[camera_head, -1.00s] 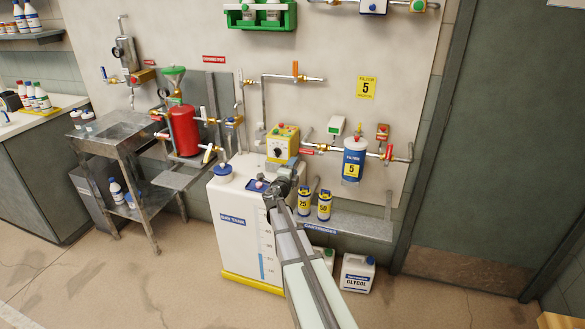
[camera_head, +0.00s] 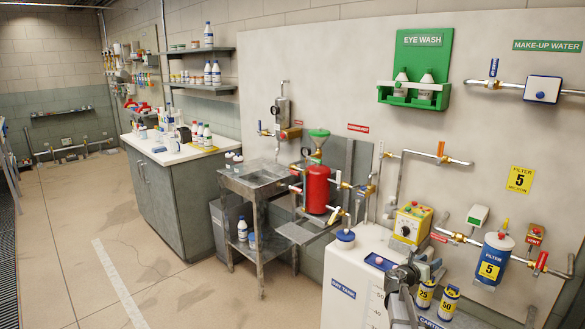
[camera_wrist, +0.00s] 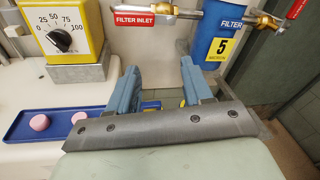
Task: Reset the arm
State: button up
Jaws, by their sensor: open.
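My gripper (camera_wrist: 166,88) shows in the wrist view with its two blue-grey fingers apart and nothing between them. In the head view my gripper (camera_head: 424,268) is at the lower right, over the right side of the white tank (camera_head: 345,275) and in front of the yellow dial box (camera_head: 411,222). In the wrist view the dial box (camera_wrist: 66,30) is up and to the left of the fingers. The blue filter (camera_wrist: 214,42) marked 5 is beyond the right finger. Most of my arm is below the picture.
A blue tray (camera_wrist: 60,123) with pink round pieces lies left of my gripper. Cartridges (camera_head: 449,303) marked 25 and 50 stand close by it. Pipes and a red tank (camera_head: 316,188) are on the wall side. Open floor (camera_head: 110,250) lies to the left.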

jog(key=s+a+f+m+g+y, duration=0.2)
jog(key=s+f+m+g+y, duration=0.15)
jog(key=s+f+m, duration=0.55)
jog(key=s+a+f+m+g+y, duration=0.2)
jog(key=s+f+m+g, duration=0.3)
jog(key=m, duration=0.8)
jog(key=s+a+f+m+g+y, duration=0.3)
jog(key=s+a+f+m+y, duration=0.35)
jog(key=s+a+f, duration=0.8)
jog(key=s+a+f+g, duration=0.1)
jog(key=s+a+f, duration=0.3)
jog(key=s, duration=0.6)
jog(key=s+a+f+g+y, duration=0.1)
jog(key=s+a+f, duration=0.3)
jog(key=s, duration=0.6)
jog(key=s+a+f+g+y, duration=0.1)
jog(key=s+a+f+g, duration=0.2)
jog(key=s+f, duration=0.4)
jog(key=s+a, duration=0.1)
jog(key=s, duration=0.3)
jog(key=shift+a, duration=0.3)
